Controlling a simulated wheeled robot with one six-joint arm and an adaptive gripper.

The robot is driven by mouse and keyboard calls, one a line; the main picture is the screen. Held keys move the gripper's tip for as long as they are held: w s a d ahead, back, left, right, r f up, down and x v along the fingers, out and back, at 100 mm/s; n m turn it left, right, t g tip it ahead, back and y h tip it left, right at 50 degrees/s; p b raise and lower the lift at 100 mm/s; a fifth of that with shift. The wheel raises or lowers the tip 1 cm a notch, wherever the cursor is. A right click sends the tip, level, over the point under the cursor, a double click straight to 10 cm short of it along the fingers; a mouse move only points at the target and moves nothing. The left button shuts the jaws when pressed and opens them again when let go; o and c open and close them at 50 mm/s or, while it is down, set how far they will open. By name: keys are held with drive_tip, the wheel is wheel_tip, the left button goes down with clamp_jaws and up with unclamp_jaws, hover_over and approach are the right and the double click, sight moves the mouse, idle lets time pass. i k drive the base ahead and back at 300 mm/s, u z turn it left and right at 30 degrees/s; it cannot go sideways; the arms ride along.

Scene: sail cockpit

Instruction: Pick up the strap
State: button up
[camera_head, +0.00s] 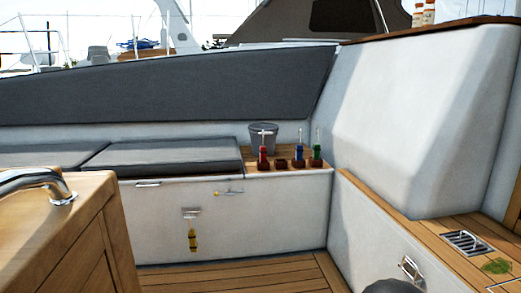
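A short yellow and dark strap-like piece (193,238) hangs down from a small metal fitting (190,212) on the white front of the bench. It is small in the picture, and I cannot tell how it is held at its top. It hangs clear above the wooden floor. My gripper is not in view, so its distance from the strap does not show.
A wood cabinet with a metal rail (35,183) blocks the near left. Grey cushions (165,155) top the bench. A grey bucket (264,137) and several coloured-handled items stand at its right end. Planked floor (235,278) lies before the bench. A dark rounded shape shows bottom right.

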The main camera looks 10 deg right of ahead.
sight(263, 149)
drive_tip(key=u, duration=0.3)
drive_tip(key=i, duration=2.15)
drive_tip(key=u, duration=1.65)
drive_tip(key=i, duration=1.1)
drive_tip(key=z, duration=4.1)
